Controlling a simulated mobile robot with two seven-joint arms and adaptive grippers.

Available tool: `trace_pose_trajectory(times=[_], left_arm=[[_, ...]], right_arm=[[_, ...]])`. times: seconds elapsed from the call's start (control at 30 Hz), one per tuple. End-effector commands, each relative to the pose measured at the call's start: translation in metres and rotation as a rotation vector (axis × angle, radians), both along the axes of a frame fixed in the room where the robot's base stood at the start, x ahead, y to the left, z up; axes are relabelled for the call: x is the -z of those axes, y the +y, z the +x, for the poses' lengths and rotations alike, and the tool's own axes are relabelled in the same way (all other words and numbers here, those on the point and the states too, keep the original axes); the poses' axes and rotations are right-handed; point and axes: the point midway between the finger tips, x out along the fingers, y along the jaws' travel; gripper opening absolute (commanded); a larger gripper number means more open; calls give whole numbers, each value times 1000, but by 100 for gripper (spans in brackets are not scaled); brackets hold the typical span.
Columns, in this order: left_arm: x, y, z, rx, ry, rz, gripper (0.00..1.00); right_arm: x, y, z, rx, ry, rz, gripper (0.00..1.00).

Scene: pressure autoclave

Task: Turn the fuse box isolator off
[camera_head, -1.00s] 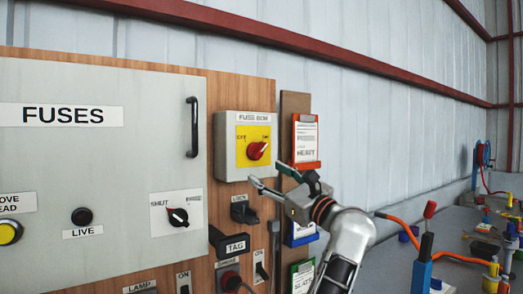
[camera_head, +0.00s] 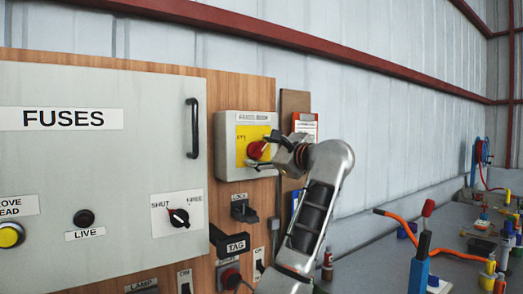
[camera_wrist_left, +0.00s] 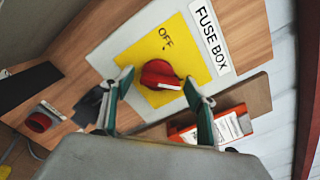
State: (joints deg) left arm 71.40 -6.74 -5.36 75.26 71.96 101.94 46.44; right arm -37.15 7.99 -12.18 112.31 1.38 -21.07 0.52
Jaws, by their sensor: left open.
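The fuse box (camera_head: 226,170) is a grey box with a yellow plate (camera_head: 243,134) and a red rotary isolator knob (camera_head: 257,150). In the head view the knob's pointer is partly hidden by my left gripper (camera_head: 267,152), which is at the knob from the right. In the left wrist view the red knob (camera_wrist_left: 160,74) sits between the two open fingers of my left gripper (camera_wrist_left: 158,80). The word OFF shows on the yellow plate (camera_wrist_left: 150,48); the ON label is hidden. I cannot tell whether the fingers touch the knob. My right gripper is not in view.
A FUSES panel (camera_head: 100,165) with a black handle (camera_head: 193,127) stands left of the box. A lock (camera_head: 242,208) and a TAG holder (camera_head: 232,242) are below it. A cluttered bench (camera_head: 380,270) lies at the right.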

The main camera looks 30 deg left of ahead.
Motion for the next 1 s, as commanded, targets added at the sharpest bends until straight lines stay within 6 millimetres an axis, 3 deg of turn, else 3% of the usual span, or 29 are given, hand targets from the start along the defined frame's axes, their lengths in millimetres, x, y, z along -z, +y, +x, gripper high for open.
trace_pose_trajectory(times=[0.3,0.33,0.47,1.0], left_arm=[[0,4,2,1,0,1,57],[0,4,2,1,0,1,54],[0,4,2,1,0,1,21],[-1,3,1,1,-105,-38,20]], right_arm=[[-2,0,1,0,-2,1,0],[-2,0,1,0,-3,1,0],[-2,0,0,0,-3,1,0],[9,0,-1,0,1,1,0]])
